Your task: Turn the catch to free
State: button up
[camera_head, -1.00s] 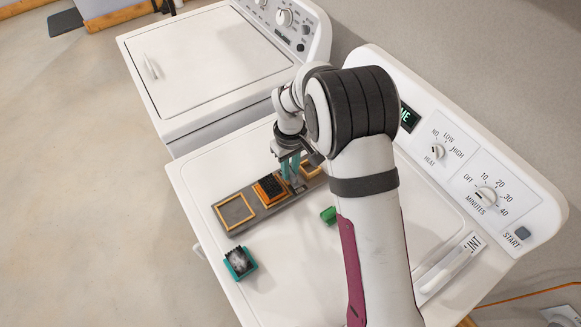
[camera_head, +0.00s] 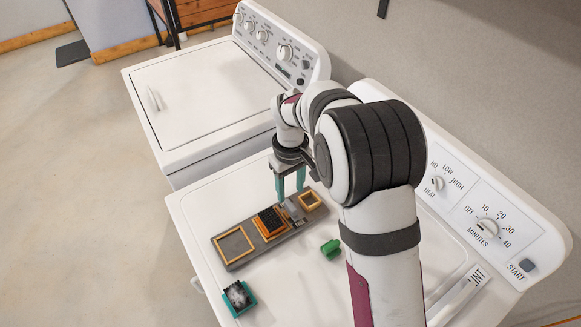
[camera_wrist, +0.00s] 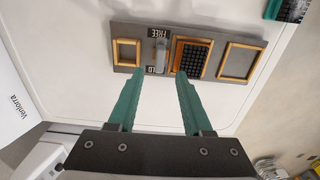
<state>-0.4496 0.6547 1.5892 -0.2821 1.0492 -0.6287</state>
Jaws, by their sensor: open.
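A dark grey board (camera_head: 254,232) lies on the white machine's top; it also shows in the wrist view (camera_wrist: 217,58). Its catch, a small grey lever (camera_wrist: 161,53), sits between a FREE label (camera_wrist: 158,33) and a partly hidden label ending in "LD" (camera_wrist: 152,70). The lever's body lies lengthwise between the labels; which one it points to is hard to tell. My gripper (camera_head: 291,194) is open and empty above the board, fingers pointing down. In the wrist view its fingertips (camera_wrist: 159,75) are on either side of the catch's line, apart from it.
Beside the catch is a black bristled block (camera_head: 270,219) in an orange frame. Empty orange frames (camera_head: 233,244) (camera_head: 310,200) are at the board's ends. A green piece (camera_head: 330,249) and a teal-edged brush (camera_head: 238,297) lie nearby. The control panel (camera_head: 480,215) rises at the right.

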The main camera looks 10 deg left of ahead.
aim_at(291, 205)
notch_tip(291, 205, up, 10)
jog(key=shift+f, duration=0.15)
jog(key=s+d+r+m, duration=0.5)
jog(key=s+d, duration=0.3)
jog(key=d, duration=0.1)
jog(key=s+d+f+m+y, duration=0.1)
jog(key=s+d+m, duration=0.2)
jog(key=s, duration=0.6)
jog(key=s+d+f+m, duration=0.2)
jog(key=s+d+m, duration=0.2)
jog(key=s, duration=0.6)
jog(key=m, duration=0.2)
jog(key=shift+f+m+y, duration=0.15)
jog(key=shift+m+y, duration=0.25)
